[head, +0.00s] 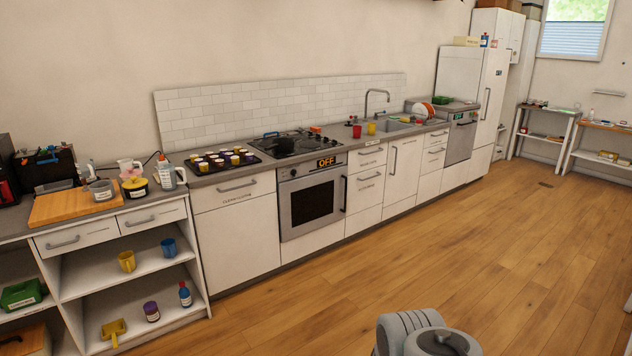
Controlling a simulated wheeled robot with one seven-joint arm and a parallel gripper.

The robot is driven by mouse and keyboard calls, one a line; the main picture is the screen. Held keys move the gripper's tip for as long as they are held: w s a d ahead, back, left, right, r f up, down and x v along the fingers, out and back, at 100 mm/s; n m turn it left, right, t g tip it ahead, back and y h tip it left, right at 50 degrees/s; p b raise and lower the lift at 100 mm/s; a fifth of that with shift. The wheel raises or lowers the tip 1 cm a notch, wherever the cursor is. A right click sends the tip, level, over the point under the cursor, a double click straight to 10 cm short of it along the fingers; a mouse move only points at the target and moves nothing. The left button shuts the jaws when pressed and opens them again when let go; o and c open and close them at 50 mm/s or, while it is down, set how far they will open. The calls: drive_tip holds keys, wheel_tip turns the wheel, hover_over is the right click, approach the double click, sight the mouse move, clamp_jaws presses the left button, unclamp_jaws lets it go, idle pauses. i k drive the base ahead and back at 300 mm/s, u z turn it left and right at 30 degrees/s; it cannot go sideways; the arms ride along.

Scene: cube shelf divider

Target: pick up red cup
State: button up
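A small red cup (357,132) stands on the counter between the stove and the sink, far from me in the head view. A yellow cup (371,129) stands just to its right, nearer the sink. The red cup looks upright, and nothing hides it. My gripper's fingers do not show in the head view. Only a rounded grey and white part of my own arm shows at the bottom, well away from the counter.
A sink (398,126) with a tall faucet and a dish rack lies right of the cups. A stove (303,143) and a dark tray (226,174) of small cups are to the left. An open shelf (75,287) holds more cups. The wooden floor (430,240) is clear.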

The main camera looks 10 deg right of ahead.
sight(357, 129)
drive_tip(key=z, duration=0.55)
drive_tip(key=i, duration=5.05)
drive_tip(key=u, duration=0.05)
